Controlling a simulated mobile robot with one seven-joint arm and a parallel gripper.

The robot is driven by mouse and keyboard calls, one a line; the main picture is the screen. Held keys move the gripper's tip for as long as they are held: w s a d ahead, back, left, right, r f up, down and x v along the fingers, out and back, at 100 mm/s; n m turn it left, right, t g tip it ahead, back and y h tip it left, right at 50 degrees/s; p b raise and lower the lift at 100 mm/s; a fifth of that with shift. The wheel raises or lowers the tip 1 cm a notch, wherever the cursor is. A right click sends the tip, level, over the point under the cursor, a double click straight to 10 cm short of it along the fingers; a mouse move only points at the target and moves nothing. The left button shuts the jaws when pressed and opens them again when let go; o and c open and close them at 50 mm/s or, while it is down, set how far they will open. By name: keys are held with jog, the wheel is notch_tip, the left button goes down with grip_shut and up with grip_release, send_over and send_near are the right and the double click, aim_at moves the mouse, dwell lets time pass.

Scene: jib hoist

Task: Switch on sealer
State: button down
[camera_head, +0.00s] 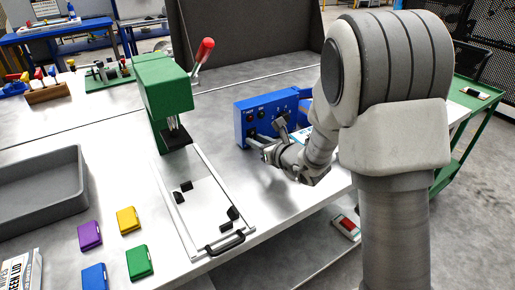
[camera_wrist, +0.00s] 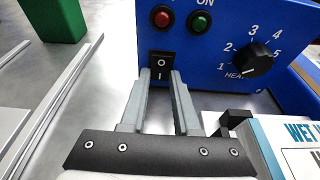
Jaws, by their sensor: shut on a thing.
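The sealer (camera_head: 240,124) is a blue box on the steel bench. It also fills the top of the wrist view (camera_wrist: 226,75). Its front has a black rocker switch (camera_wrist: 160,64) marked O above and I below, a red lamp (camera_wrist: 162,18), a green lamp (camera_wrist: 201,23) under "ON", and a black HEAT dial (camera_wrist: 254,59) numbered around it. My gripper (camera_wrist: 167,75) is at the sealer front, its narrow fingertips at the lower part of the switch, shut on it. The exact contact is hard to see. My gripper also shows in the head view (camera_head: 262,147).
A white box with "WET" lettering (camera_wrist: 290,140) stands close to the right of my gripper. A green press (camera_head: 165,92) with a red-knobbed lever and a sliding frame (camera_head: 180,215) stand left. A grey tray (camera_head: 40,190) and coloured cases lie farther left.

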jog(key=shift+f+t+y+b, duration=0.3)
jog(key=shift+f+t+b, duration=0.15)
jog(key=shift+b, duration=1.6)
jog(key=shift+r+t+b, duration=0.2)
jog(key=shift+t+b, duration=0.05)
jog(key=shift+b, duration=0.6)
jog(key=c, duration=0.6)
grip_release()
jog(key=shift+c, duration=0.2)
